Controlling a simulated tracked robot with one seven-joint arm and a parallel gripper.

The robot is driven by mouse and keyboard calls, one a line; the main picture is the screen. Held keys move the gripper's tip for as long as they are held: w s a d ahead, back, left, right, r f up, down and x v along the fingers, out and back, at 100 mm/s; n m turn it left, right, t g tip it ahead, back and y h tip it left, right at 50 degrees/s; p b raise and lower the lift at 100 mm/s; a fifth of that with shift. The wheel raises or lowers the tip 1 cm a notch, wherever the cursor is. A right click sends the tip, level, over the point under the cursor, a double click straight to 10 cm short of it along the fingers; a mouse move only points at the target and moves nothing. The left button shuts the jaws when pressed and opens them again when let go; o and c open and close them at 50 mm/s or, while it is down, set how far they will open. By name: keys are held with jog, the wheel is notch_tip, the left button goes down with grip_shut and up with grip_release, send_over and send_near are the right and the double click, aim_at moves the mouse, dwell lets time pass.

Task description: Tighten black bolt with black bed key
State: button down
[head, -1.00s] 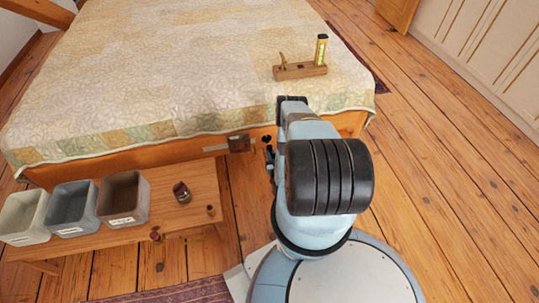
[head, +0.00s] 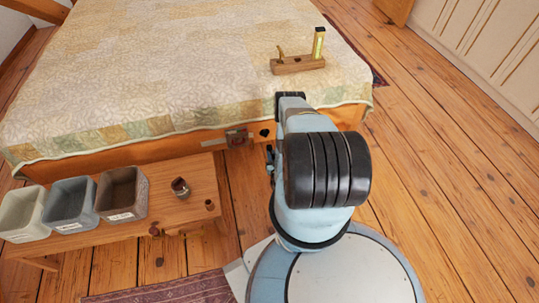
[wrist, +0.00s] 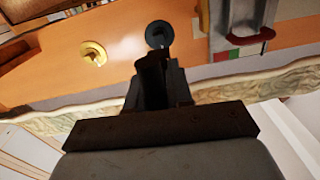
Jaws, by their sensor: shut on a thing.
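The black bolt (head: 265,132) sits on the orange front rail of the bed, just left of my arm. In the wrist view the bolt (wrist: 159,35) shows as a dark round head straight beyond my fingertips. My gripper (wrist: 153,70) is shut on the black bed key (wrist: 152,78), which is dark and hard to tell from the fingers. The key points toward the bolt; I cannot tell whether they touch. In the head view my arm hides most of the gripper.
A brass bolt (wrist: 93,53) is on the same rail. A metal bracket (wrist: 240,25) with a red grip is beside the black bolt. A low bench (head: 200,170) with several bins stands left. A wooden plane (head: 298,65) lies on the bed. Floor at right is clear.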

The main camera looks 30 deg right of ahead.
jog(key=shift+v, duration=1.05)
jog(key=shift+s, duration=0.15)
